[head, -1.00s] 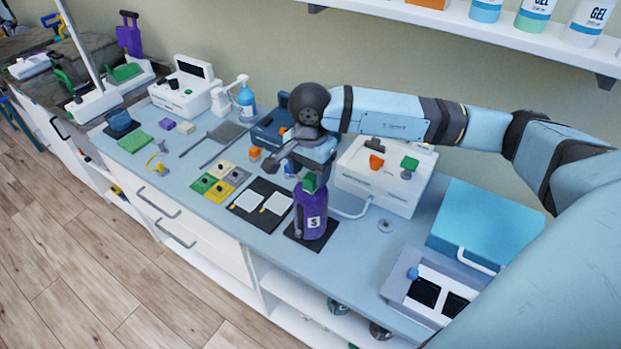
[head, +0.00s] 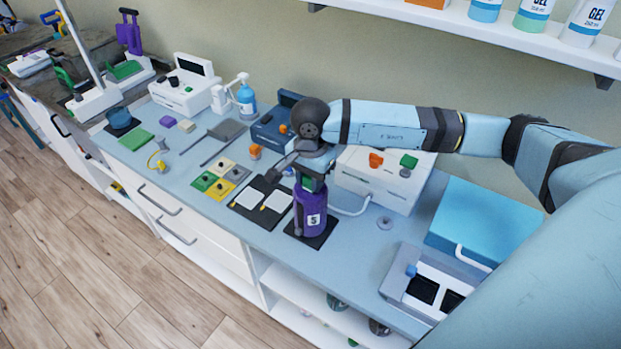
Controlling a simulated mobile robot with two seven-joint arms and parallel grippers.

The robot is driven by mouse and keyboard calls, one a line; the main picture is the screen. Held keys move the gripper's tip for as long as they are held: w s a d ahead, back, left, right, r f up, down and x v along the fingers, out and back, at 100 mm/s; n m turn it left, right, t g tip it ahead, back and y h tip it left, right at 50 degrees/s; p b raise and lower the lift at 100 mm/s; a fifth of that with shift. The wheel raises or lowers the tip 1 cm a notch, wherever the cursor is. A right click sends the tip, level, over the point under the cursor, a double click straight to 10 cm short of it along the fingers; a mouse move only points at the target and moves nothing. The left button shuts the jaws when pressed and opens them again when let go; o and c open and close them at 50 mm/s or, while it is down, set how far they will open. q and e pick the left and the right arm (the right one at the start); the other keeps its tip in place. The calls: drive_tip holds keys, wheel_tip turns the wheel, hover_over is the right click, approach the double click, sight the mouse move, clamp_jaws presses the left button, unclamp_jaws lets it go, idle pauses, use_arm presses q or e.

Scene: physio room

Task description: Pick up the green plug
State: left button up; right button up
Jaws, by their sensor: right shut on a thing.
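The green plug (head: 313,184) shows as a green piece at the top of a dark purple bottle (head: 311,213), which has a white label and stands upright on a dark mat (head: 325,236). My right gripper (head: 312,176) reaches in from the right and is over the bottle top, shut on the green plug. The fingers and the wrist hide part of the plug. I see no clear gap between plug and bottle. My left gripper is not in view.
A white box (head: 370,193) with an orange piece and another green piece (head: 408,161) stands right behind the bottle. A blue case (head: 485,222) stands at the right. A shelf (head: 450,25) hangs above.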

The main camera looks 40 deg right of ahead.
wheel_tip(320, 180, up, 19)
drive_tip(key=b, duration=0.3)
wheel_tip(320, 180, down, 11)
drive_tip(key=p, duration=0.5)
drive_tip(key=shift+f, duration=0.3)
drive_tip(key=shift+f+b, duration=0.9)
drive_tip(key=shift+f, duration=1.6)
